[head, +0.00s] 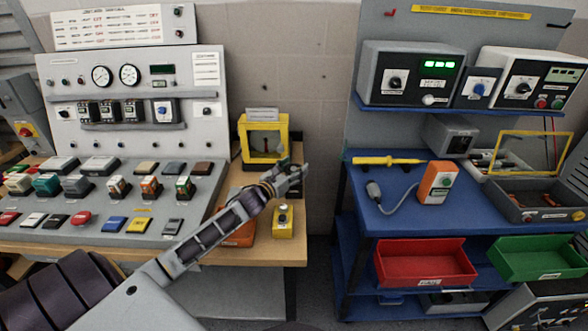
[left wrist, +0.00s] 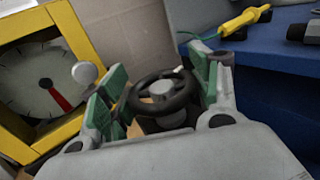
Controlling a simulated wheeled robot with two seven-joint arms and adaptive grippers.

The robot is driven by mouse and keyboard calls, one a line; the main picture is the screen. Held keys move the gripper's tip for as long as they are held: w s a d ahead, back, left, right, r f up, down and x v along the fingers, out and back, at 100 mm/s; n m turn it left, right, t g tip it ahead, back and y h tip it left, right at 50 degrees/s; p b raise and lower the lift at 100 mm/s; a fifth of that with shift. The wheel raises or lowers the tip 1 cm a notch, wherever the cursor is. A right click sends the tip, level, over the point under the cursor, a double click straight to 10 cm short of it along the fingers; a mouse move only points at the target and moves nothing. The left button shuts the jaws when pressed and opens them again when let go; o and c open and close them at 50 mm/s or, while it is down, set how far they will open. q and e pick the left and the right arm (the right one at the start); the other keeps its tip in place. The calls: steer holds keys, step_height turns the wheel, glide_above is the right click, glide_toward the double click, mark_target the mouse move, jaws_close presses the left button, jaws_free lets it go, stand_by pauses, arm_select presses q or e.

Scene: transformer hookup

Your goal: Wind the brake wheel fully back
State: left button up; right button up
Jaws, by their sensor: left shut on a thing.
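The brake wheel (left wrist: 160,95) is a small black handwheel with a grey hub, seen in the left wrist view. My left gripper (left wrist: 152,98) has its green-padded fingers on either side of the wheel and is shut on it. In the head view my left gripper (head: 291,176) is at the right end of the wooden bench, in front of the yellow-framed gauge (head: 247,130). There the wheel is mostly hidden by the fingers. The gauge dial (left wrist: 25,90) shows a red needle in the left wrist view. My right gripper is not in view.
A yellow box (head: 283,228) stands below the gripper at the bench edge. A control panel (head: 130,212) with several buttons lies left. Across a gap, the blue workbench (head: 385,222) holds a yellow probe (head: 385,161) and an orange meter (head: 436,182).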

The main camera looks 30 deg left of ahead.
arm_select(q)
steer(key=shift+n+y, duration=0.5)
steer(key=shift+y, duration=0.1)
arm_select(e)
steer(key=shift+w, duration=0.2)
arm_select(q)
steer(key=shift+y, duration=0.3)
steer(key=shift+n+y, duration=0.8)
steer(key=shift+y, duration=0.3)
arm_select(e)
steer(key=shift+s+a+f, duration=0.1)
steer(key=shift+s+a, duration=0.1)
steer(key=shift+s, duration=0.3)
